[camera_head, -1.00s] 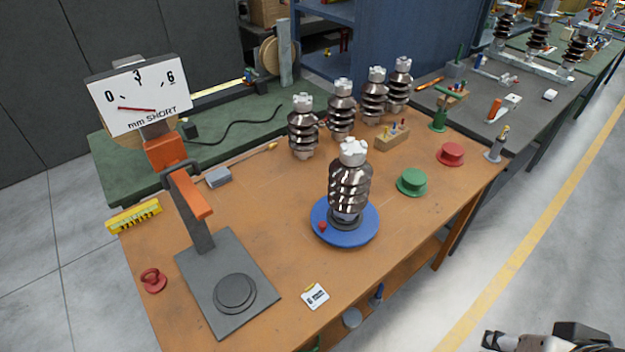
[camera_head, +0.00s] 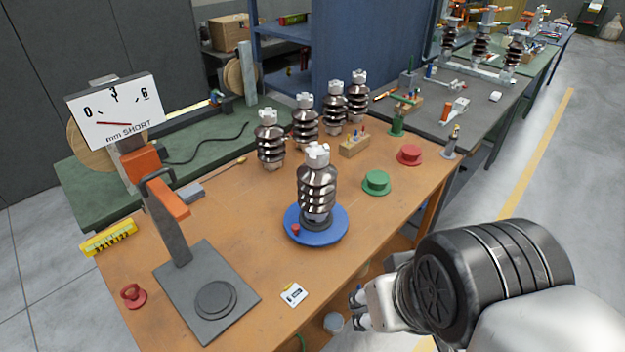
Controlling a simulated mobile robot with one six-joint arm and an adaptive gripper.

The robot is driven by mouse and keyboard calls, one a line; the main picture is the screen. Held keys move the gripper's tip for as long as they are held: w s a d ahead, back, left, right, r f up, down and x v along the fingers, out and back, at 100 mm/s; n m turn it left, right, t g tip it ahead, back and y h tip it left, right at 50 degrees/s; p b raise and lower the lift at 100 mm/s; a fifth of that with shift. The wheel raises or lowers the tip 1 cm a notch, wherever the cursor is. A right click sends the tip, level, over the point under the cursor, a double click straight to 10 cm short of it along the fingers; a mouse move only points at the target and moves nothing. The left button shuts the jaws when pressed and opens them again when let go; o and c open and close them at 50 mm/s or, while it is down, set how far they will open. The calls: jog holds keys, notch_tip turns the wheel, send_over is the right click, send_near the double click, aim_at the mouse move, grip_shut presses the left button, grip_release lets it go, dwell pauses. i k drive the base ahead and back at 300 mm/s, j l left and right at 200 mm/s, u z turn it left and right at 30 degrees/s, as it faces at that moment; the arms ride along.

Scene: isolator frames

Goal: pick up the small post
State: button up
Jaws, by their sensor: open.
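Several brown ribbed insulator posts with white caps stand upright in a row at the back of the wooden bench: a front-left one (camera_head: 270,142), two in the middle (camera_head: 305,122) (camera_head: 333,108) and a back-right one (camera_head: 357,98). Another brown post (camera_head: 316,187) stands upright on a blue round turntable (camera_head: 296,236) in the middle. I cannot tell from their sizes which one is the small post. My gripper (camera_head: 359,308) is open and empty at the bench's front right edge, well apart from all posts; its fingers show small and partly hidden.
A gauge stand with a dial (camera_head: 115,112) and grey base (camera_head: 235,292) fills the left. A green spool (camera_head: 376,182), a red spool (camera_head: 409,154) and a wooden block (camera_head: 354,146) stand at right. A white card (camera_head: 293,295) lies in front. Bare bench lies left of the turntable.

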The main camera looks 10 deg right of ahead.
aim_at(316, 182)
jog(key=i+l+u, duration=0.15)
jog(key=u, duration=0.2)
jog(key=i+l+u, duration=0.1)
jog(key=u, duration=0.25)
jog(key=i+l+u, duration=0.1)
jog(key=l+u, duration=0.25)
jog(key=j, duration=0.1)
